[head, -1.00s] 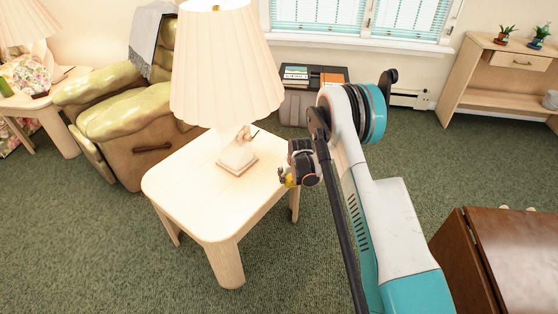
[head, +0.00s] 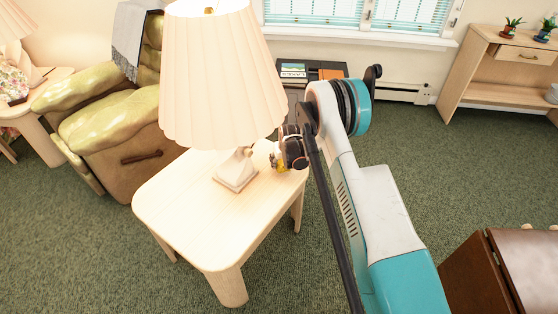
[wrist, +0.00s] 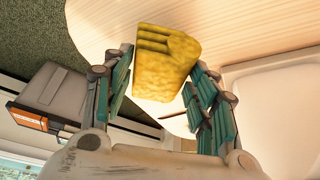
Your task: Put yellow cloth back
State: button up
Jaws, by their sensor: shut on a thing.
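The yellow cloth (wrist: 167,65) is a small folded, thick-looking piece between the green-padded fingers of my gripper (wrist: 163,72) in the wrist view. My gripper is shut on it. In the head view only a small bit of the yellow cloth (head: 281,168) shows beside my gripper (head: 277,160), just right of the lamp base. There it appears over or near the far right edge of the light wooden side table (head: 190,222). I cannot tell whether the cloth touches the table.
A large lamp (head: 220,80) stands on the side table, its shade close to my gripper. A green armchair (head: 115,130) with a grey throw is at left. A dark low table (head: 318,68) with books is behind. The table's front is clear.

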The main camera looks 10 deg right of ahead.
aim_at(282, 164)
notch_tip(282, 164, down, 4)
jog(key=shift+r+b, duration=0.2)
jog(key=shift+b, duration=0.25)
jog(key=shift+r, duration=0.15)
jog(key=o, duration=0.9)
jog(key=shift+o, duration=0.2)
jog(key=shift+p+v, duration=1.55)
jog(key=shift+v, duration=2.2)
jog(key=shift+s, duration=0.1)
